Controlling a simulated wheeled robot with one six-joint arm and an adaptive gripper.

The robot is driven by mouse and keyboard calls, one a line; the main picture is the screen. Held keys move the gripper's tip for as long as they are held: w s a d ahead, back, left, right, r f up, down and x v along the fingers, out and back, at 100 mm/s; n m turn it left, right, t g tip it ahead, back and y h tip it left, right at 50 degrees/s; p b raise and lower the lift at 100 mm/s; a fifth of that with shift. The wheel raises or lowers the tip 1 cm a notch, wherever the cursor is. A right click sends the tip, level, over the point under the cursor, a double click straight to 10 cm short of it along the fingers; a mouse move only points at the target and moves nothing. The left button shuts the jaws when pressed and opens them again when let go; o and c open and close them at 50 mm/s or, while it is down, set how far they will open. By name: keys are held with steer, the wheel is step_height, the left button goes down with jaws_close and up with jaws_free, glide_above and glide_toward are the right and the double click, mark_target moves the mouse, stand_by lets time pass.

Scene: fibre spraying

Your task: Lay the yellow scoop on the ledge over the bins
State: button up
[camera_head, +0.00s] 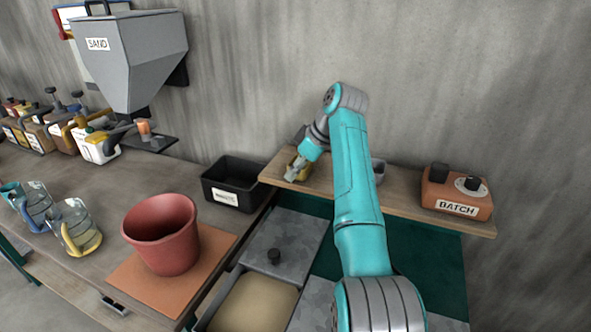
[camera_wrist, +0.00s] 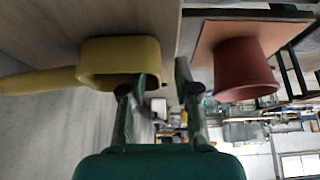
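The yellow scoop (camera_head: 303,171) is at the left end of the wooden ledge (camera_head: 408,208), partly hidden by my gripper (camera_head: 292,171). In the wrist view the scoop (camera_wrist: 103,60) shows its open cup beside my gripper (camera_wrist: 158,80), with its handle pointing left. My fingers are spread with a clear gap between them. The left finger overlaps the cup's edge in the picture; I cannot tell whether it touches. The bins (camera_head: 283,233) lie below the ledge, one with a grey lid and black knob.
An orange BATCH box (camera_head: 457,194) stands on the ledge's right end. A small grey container (camera_head: 378,170) is partly hidden behind my arm. A black tray (camera_head: 232,190) sits left of the ledge. A red bucket (camera_head: 162,240) stands on an orange board. A SAND hopper (camera_head: 128,60) hangs at left.

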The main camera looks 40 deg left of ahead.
steer(key=v, duration=1.2)
